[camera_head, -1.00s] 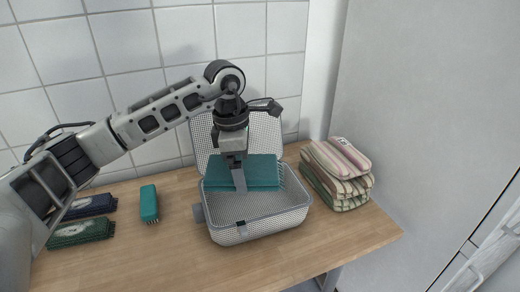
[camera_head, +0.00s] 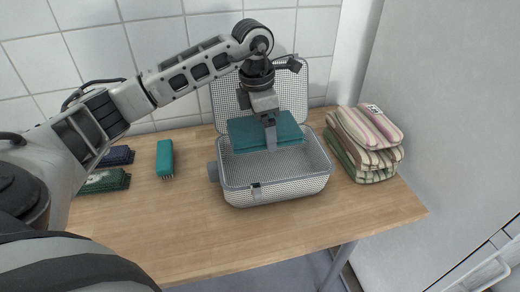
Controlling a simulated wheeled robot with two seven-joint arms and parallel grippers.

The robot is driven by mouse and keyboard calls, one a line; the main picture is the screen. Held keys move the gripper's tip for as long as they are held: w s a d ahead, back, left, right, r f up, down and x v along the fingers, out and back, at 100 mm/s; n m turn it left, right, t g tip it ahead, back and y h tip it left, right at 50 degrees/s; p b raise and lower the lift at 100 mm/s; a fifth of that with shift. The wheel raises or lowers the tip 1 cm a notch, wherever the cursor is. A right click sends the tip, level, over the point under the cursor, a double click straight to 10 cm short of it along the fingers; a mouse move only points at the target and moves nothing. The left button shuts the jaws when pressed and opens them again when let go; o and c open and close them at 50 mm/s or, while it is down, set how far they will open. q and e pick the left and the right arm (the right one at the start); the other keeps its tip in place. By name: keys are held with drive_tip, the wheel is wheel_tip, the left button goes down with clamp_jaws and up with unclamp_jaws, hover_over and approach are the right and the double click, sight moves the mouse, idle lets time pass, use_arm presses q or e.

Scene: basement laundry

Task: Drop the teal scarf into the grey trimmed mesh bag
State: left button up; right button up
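My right gripper is out of view.
A smaller teal fringed bundle (camera_head: 165,158) lies left of the bag, near a navy bundle (camera_head: 117,156) and a green bundle (camera_head: 103,181). Striped folded towels (camera_head: 366,138) are stacked at right. The wooden table (camera_head: 300,222) is clear in front.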

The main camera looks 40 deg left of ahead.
use_arm(q)
drive_tip(key=shift+f, duration=0.3)
drive_tip(key=o, duration=0.7)
drive_tip(key=shift+o, duration=0.2)
wheel_tip(320, 180, up, 16)
drive_tip(key=s+a+p, duration=0.1)
drive_tip(key=shift+s+a, duration=0.15)
drive_tip(key=shift+s, duration=0.1)
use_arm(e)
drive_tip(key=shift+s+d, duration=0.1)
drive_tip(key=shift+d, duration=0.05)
use_arm(q)
drive_tip(key=shift+f, duration=0.1)
